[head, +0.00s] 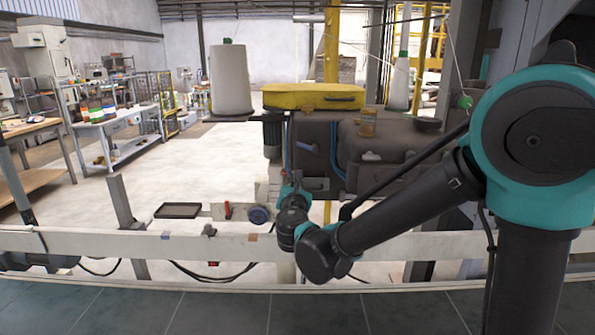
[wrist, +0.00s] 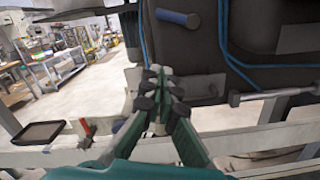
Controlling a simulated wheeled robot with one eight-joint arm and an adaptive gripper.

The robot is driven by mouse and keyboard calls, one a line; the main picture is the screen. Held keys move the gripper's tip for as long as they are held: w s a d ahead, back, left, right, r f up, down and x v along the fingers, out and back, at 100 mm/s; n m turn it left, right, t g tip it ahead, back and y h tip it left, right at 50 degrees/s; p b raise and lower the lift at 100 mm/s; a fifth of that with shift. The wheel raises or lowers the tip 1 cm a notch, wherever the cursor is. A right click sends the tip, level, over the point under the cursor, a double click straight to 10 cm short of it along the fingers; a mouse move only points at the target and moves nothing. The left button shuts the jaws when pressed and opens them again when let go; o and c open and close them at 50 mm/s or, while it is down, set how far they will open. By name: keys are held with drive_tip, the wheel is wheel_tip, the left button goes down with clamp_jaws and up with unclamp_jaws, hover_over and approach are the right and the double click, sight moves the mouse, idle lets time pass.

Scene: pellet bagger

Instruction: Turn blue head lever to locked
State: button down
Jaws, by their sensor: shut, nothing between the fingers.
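The blue head lever (head: 307,147) is a short blue handle on the front of the dark machine head. It lies nearly flat, its right end slightly lower. In the wrist view the blue lever (wrist: 178,18) shows at the top, above and slightly right of my fingers. My gripper (wrist: 160,88) is shut and empty, and is apart from the lever. In the head view my gripper (head: 292,182) is below and slightly left of the lever, its fingers partly hidden by my wrist. No locked mark can be read.
A yellow cover (head: 314,97) tops the machine head. A white rail (head: 160,245) crosses in front. A red handle (head: 228,211), a blue knob (head: 258,214) and a dark tray (head: 178,211) are low on the left. Blue hoses (wrist: 228,45) hang by the head.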

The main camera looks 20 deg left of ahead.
sight(306, 146)
drive_tip(key=x, duration=0.3)
drive_tip(key=r+x, duration=0.1)
drive_tip(key=x, duration=0.2)
drive_tip(key=d+r+x, duration=0.1)
drive_tip(key=x, duration=0.2)
drive_tip(key=shift+w, duration=0.15)
drive_tip(key=shift+w+d+r, duration=0.1)
drive_tip(key=shift+w+r, duration=0.15)
drive_tip(key=shift+r, duration=0.55)
